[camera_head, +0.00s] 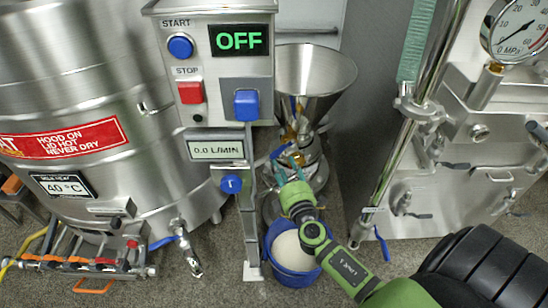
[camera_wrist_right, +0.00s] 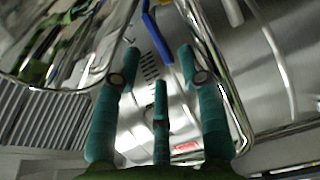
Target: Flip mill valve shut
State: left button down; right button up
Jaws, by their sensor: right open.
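The mill, with its steel funnel hopper (camera_head: 312,75), stands at the middle of the head view. A small blue valve lever (camera_head: 277,152) sits low on the mill's front, partly hidden by my right gripper (camera_head: 287,164). My right gripper's teal fingers are open and close to the lever. In the right wrist view, a blue lever (camera_wrist_right: 157,36) slants down from the top between and beyond the spread fingertips of the gripper (camera_wrist_right: 158,62). No grip on it shows, and I cannot tell whether a finger touches it. My left gripper is out of view.
A control box (camera_head: 222,60) reads OFF, and the flow display (camera_head: 216,150) below reads 0.0 L/MIN. A blue bucket (camera_head: 290,262) of pale liquid stands below my right arm. A steel tank (camera_head: 75,90) is at left; a machine with a pressure gauge (camera_head: 516,28) is at right.

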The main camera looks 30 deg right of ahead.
aim_at(279, 154)
jog(key=x, duration=0.7)
jog(key=shift+w+d+r, duration=0.1)
jog(key=shift+r, duration=0.1)
grip_shut()
